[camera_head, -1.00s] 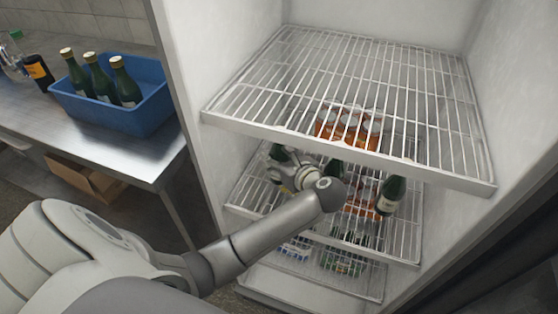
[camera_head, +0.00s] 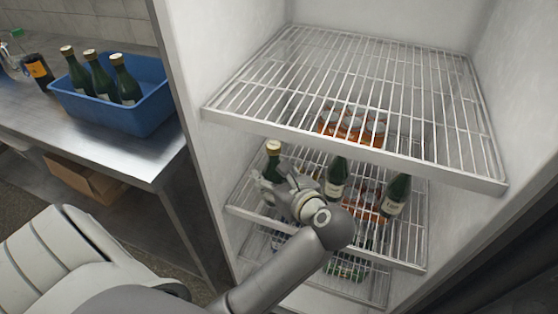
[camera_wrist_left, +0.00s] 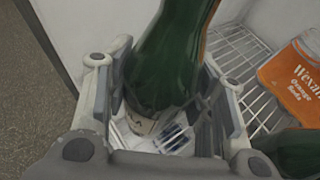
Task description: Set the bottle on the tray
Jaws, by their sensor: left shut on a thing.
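A dark green bottle with a gold cap (camera_head: 272,162) is in my left gripper (camera_head: 272,186), inside the open fridge at the front left of the middle wire shelf. In the left wrist view the bottle (camera_wrist_left: 165,65) stands between the two fingers, which are shut on it; its pale label shows low down. I cannot tell whether its base touches the shelf. The only tray-like thing in view is a blue tub (camera_head: 150,118) on the steel counter, with several green bottles standing in it. My right gripper is not in view.
Two green bottles, one in the middle (camera_head: 337,178) and one at right (camera_head: 396,196), stand on the middle shelf (camera_head: 408,262), with orange soda packs (camera_head: 352,125) behind. The upper shelf (camera_head: 350,80) is empty and overhangs. The fridge's left wall (camera_head: 190,100) stands between fridge and counter (camera_head: 100,150).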

